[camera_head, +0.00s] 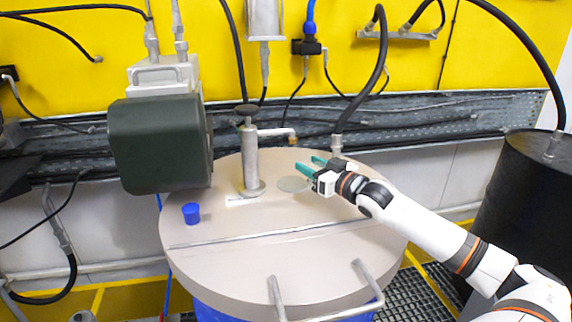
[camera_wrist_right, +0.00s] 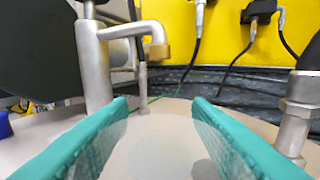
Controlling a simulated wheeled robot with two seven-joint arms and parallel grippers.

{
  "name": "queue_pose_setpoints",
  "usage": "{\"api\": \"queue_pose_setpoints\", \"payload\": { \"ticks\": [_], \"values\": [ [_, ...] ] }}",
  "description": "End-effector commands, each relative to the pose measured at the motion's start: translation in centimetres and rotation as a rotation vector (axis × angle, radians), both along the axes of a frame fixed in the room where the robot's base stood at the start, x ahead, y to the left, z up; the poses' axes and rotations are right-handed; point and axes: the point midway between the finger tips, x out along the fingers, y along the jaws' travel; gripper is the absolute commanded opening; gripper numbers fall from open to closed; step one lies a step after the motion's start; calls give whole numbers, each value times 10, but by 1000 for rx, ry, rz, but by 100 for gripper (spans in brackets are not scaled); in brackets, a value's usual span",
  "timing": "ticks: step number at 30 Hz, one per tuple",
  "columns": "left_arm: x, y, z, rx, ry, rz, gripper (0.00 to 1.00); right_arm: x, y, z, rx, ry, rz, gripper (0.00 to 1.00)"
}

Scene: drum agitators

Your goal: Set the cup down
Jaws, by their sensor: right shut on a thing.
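My right gripper (camera_head: 307,165) reaches in from the right over the lid of the drum (camera_head: 225,215). Its two teal fingers stand apart around a clear, see-through thing, which seems to be the cup (camera_wrist_right: 165,150) in the right wrist view. The cup's outline is faint, so I cannot tell whether its base touches the lid. A small blue cup-like piece (camera_head: 191,213) stands on the lid at the left, away from the gripper. A pale round patch (camera_head: 293,184) shows on the lid just below the fingers. My left gripper is out of view.
A metal post with a side spout (camera_head: 251,160) stands on the lid left of the gripper. A dark green motor housing (camera_head: 160,145) is further left. A hose fitting (camera_head: 337,143) rises behind. A black drum (camera_head: 520,200) stands right. The lid's front half is mostly clear.

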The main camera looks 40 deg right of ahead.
Motion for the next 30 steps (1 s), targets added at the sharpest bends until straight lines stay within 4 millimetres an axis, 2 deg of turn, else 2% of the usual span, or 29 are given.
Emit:
{"api": "queue_pose_setpoints", "payload": {
  "ticks": [3, 6, 18, 28, 30],
  "values": [
    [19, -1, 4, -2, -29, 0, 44, 17, -1, 4, 0, -4, -1, 21],
    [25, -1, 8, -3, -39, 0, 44, 31, -2, 4, 1, -5, -2, 21],
    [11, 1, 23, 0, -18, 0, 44, 82, -4, 3, 2, -1, -2, 21],
    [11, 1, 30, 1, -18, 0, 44, 102, -3, 4, -1, -2, -1, 21],
    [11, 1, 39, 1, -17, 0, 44, 102, -3, -10, 3, 6, -1, 21]
  ]
}}
